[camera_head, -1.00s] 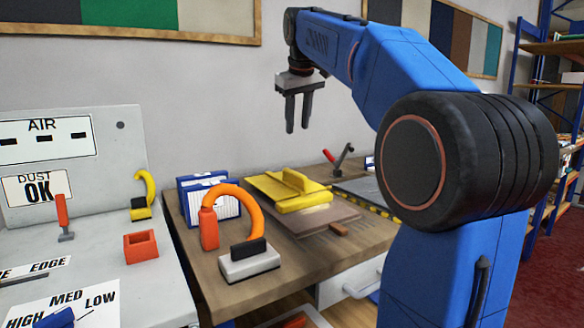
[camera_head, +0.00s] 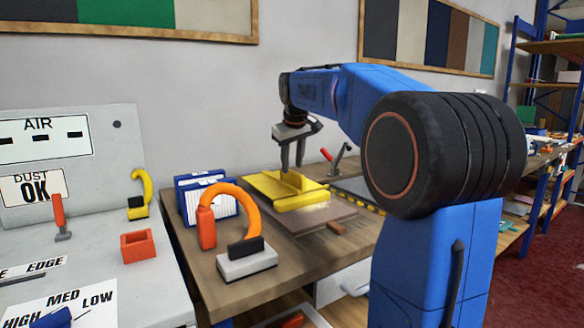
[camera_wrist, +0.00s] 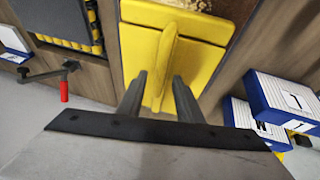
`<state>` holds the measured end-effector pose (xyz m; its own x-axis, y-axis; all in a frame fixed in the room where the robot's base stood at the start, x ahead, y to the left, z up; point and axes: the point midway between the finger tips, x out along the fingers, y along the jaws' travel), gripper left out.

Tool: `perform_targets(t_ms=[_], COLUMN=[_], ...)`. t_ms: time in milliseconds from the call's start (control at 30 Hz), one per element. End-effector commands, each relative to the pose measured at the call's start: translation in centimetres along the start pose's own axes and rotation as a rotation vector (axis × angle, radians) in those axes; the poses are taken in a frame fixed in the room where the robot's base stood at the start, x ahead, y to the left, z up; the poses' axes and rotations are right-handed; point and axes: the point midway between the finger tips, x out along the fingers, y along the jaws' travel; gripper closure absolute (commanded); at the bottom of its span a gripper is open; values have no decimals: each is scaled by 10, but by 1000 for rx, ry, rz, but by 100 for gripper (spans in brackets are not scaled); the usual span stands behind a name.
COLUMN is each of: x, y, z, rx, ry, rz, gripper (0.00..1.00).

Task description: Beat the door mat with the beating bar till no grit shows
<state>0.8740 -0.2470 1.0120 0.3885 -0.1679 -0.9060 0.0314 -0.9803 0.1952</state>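The beating bar (camera_head: 300,200) appears to be the yellow plate with an upright fin, lying on the brown door mat (camera_head: 318,222) on the wooden bench. In the wrist view the yellow bar (camera_wrist: 150,50) fills the middle. Pale grit (camera_wrist: 190,4) shows on the brown mat at the top edge there. My gripper (camera_head: 292,168) is open and points down over the fin. In the wrist view its two fingers (camera_wrist: 160,90) stand on either side of the fin, with gaps to it. I cannot tell how far down they reach.
The wall is behind.

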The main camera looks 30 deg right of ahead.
Motion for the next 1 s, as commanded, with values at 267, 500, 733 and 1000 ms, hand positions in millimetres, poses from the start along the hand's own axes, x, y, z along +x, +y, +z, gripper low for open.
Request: perform_targets(t_ms=[267,500,733,1000], x=[18,18,18,12], y=[0,0,0,1], z=[0,0,0,3], rx=[0,0,0,-3], ry=[-1,0,0,-16], rz=[0,0,0,-1], gripper=[68,68,100,100])
